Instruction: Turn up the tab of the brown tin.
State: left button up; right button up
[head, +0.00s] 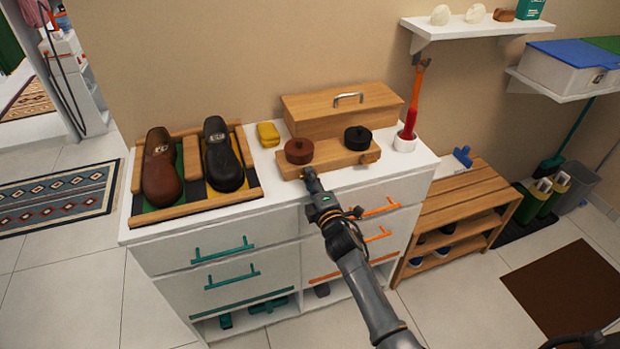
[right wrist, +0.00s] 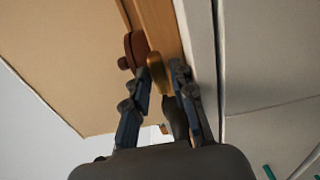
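The brown tin (head: 299,150), round and dark reddish brown, sits on the left part of a wooden stand (head: 330,158) on the white cabinet. It also shows in the right wrist view (right wrist: 136,50). A yellowish tab (right wrist: 156,72) is at the stand's front below the tin. My right gripper (head: 309,177) is at this tab, with its fingertips on either side of it. I cannot tell whether both fingers touch it. The head view hides most of the tab behind the gripper. My left gripper is out of view.
A black tin (head: 357,138) and a wooden knob (head: 371,157) are on the stand's right. A wooden box (head: 342,108) stands behind. Left are a yellow block (head: 268,134) and a shoe tray (head: 240,198); right, a white cup (head: 404,143).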

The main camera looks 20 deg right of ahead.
jog(key=shift+w, duration=0.25)
grip_shut()
